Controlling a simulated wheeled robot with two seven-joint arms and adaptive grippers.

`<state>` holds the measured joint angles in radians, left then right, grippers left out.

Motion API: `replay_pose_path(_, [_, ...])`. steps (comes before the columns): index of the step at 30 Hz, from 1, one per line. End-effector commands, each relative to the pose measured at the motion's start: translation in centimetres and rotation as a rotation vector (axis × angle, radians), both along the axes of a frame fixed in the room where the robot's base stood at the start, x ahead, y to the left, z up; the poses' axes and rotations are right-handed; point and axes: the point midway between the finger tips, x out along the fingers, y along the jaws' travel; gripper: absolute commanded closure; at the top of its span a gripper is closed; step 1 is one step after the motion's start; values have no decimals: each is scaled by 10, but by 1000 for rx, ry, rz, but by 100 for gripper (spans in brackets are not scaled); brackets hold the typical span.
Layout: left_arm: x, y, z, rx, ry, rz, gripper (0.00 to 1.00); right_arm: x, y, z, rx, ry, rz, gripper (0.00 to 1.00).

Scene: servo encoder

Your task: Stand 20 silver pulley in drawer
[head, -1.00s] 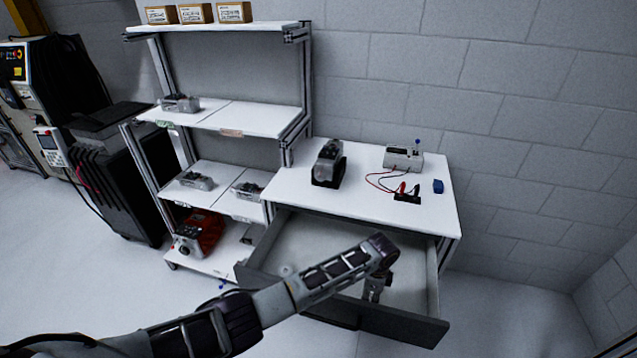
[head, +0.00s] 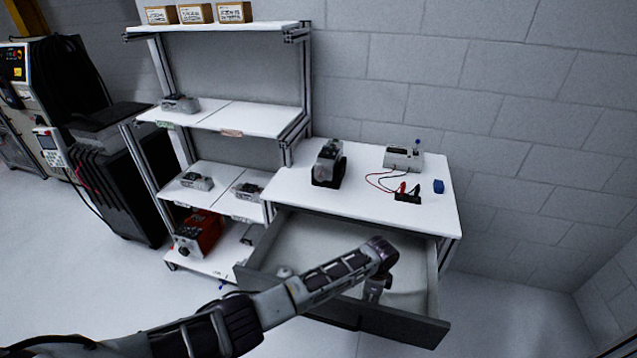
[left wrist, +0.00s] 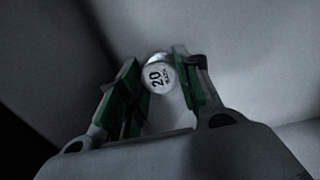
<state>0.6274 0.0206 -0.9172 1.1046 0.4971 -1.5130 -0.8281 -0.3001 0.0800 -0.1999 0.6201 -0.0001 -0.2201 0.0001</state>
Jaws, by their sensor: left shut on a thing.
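The silver pulley (left wrist: 157,79) shows in the left wrist view as a small round metal piece, its face marked "20" turned to the camera. It sits between the green-padded fingers of my left gripper (left wrist: 158,64), which are shut on it. In the head view my left gripper (head: 372,295) points down inside the open drawer (head: 322,240), near its front right part. The pulley is too small or hidden to make out there. Whether it touches the drawer floor I cannot tell. My right gripper is in neither view.
A small pale round thing (head: 284,271) lies at the drawer's left. A shelf rack (head: 255,118) stands at left.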

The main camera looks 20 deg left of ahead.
Motion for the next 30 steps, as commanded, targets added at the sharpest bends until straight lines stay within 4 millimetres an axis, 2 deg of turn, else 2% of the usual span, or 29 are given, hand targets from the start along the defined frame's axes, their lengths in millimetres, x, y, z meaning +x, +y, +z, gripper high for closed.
replay_pose_path(21, [0,0,-9,-1,-1,0,89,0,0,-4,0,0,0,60])
replay_pose_path(22, [0,0,-8,-1,-1,0,62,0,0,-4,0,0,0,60])
replay_pose_path(27, [0,0,-8,-1,-1,0,41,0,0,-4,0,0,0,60])
replay_pose_path(30, [0,0,-8,0,-1,0,41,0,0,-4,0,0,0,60])
